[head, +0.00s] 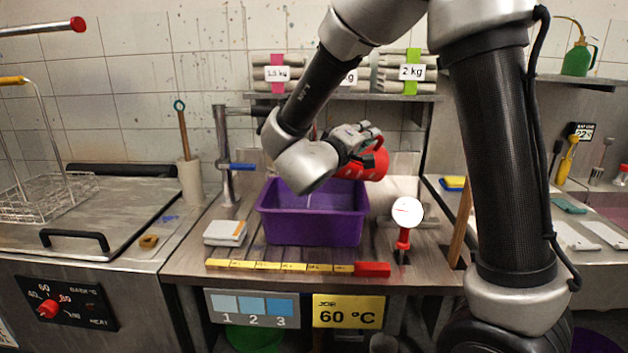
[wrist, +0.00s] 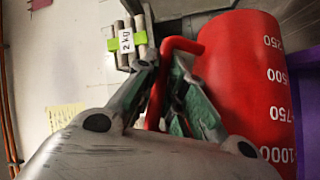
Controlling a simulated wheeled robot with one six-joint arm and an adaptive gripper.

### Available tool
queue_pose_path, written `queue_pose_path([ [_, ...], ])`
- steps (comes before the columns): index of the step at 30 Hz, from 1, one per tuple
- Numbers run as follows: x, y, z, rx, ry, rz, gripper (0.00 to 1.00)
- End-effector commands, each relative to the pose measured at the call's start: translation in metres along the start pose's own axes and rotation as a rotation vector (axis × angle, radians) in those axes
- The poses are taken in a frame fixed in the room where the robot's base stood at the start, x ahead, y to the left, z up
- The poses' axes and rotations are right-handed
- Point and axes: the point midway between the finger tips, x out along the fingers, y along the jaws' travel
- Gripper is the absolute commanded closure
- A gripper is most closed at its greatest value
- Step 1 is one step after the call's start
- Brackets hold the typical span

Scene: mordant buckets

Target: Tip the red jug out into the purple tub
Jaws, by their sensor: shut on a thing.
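The red jug (head: 375,166) is held up over the right part of the purple tub (head: 312,228) and looks tipped over towards the left. My gripper (head: 362,136) is shut on the jug's handle. In the wrist view my gripper (wrist: 163,78) has its fingers around the red handle, and the jug (wrist: 245,75) with its white volume marks fills the right side. The jug's mouth is hidden behind my wrist. A thin pale streak shows above the tub; I cannot tell whether it is liquid. The tub sits upright on the bench, its inside partly covered by my arm.
A tap (head: 222,160) stands left of the tub, with a stack of pads (head: 225,233) near it. A yellow strip (head: 280,265) lies in front. A round dial gauge (head: 407,212) stands right. A shelf (head: 345,96) with labelled bundles is behind.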

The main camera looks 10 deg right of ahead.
Motion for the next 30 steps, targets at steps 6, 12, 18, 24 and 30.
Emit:
queue_pose_path([
  [6,-0.002,0.000,0.000,-0.004,0.003,0.007,1.00],
  [12,-0.005,0.001,-0.001,-0.009,0.006,0.014,1.00],
  [18,-0.007,0.001,-0.001,-0.014,0.009,0.021,1.00],
  [24,-0.010,0.001,-0.001,-0.020,0.013,0.028,1.00],
  [30,-0.013,0.001,-0.001,-0.025,0.016,0.035,1.00],
])
